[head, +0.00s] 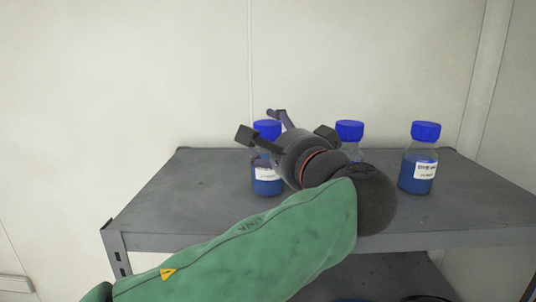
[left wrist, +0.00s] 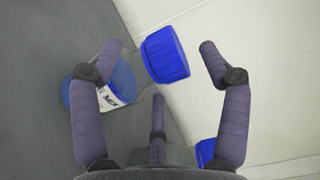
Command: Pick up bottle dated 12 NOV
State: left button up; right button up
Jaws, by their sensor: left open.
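Three clear bottles with blue caps, blue liquid and white labels stand upright on a grey shelf (head: 190,205): a left bottle (head: 266,186), a middle bottle (head: 350,131) and a right bottle (head: 418,176). The label dates are too small or blurred to read. My left gripper (head: 283,131) is open in front of the left bottle, partly covering it; my arm hides most of the middle bottle. In the left wrist view, a blue cap (left wrist: 166,54) lies between the spread fingers of the gripper (left wrist: 160,52), with no clear contact. My right gripper is not in view.
A pale wall (head: 130,90) stands behind the shelf. The shelf's left part is clear. In the left wrist view, another blue cap (left wrist: 205,152) shows near the lower right finger. A lower shelf (head: 370,275) lies underneath.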

pick_arm(q)
jog(key=shift+x, duration=0.85)
jog(key=shift+s+f, duration=0.1)
jog(key=shift+s, duration=0.05)
jog(key=shift+s+d, duration=0.1)
jog(key=shift+c, duration=1.2)
grip_shut()
